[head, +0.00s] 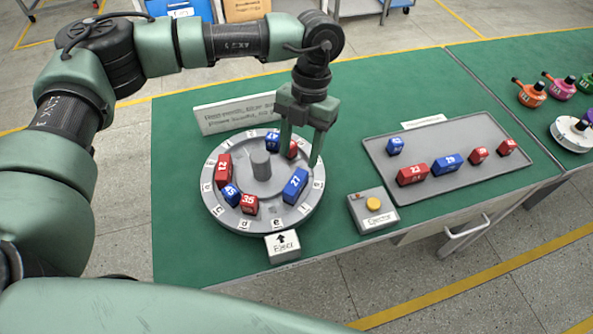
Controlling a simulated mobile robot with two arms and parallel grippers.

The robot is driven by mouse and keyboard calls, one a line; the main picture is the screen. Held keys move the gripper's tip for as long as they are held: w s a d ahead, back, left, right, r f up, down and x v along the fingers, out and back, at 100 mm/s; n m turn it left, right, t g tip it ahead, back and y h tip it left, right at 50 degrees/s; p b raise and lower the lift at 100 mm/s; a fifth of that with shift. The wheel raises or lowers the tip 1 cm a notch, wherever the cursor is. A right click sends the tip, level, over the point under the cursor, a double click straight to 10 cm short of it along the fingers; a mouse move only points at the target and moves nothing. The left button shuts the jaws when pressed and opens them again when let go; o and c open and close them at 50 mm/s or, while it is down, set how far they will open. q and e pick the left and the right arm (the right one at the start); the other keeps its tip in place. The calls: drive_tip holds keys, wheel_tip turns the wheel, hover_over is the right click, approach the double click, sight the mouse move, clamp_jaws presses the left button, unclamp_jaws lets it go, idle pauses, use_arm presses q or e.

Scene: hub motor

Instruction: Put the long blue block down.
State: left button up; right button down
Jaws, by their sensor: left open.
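My left gripper (300,159) is open over the right back part of the grey round hub (261,166). A small red block (292,150) shows between its fingers, partly hidden; I cannot tell whether they touch it. A long blue block (295,184) marked 27 lies on the right of the hub, in front of the gripper and apart from it. Another long blue block (447,165) lies on the grey tray (490,181) at right. The hub also bears a blue block (272,141) at the back, and red and blue blocks at left and front. My right gripper is not in view.
An Ejector box (373,210) with a yellow button stands between hub and tray. A label block (282,246) with an arrow is in front of the hub, and a sign (236,114) stands behind it. Red blocks and a small blue one share the tray. Coloured motors stand at far right.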

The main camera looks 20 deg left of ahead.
use_arm(q)
drive_tip(key=v, duration=0.2)
drive_tip(key=shift+r, duration=0.3)
idle(1.7)
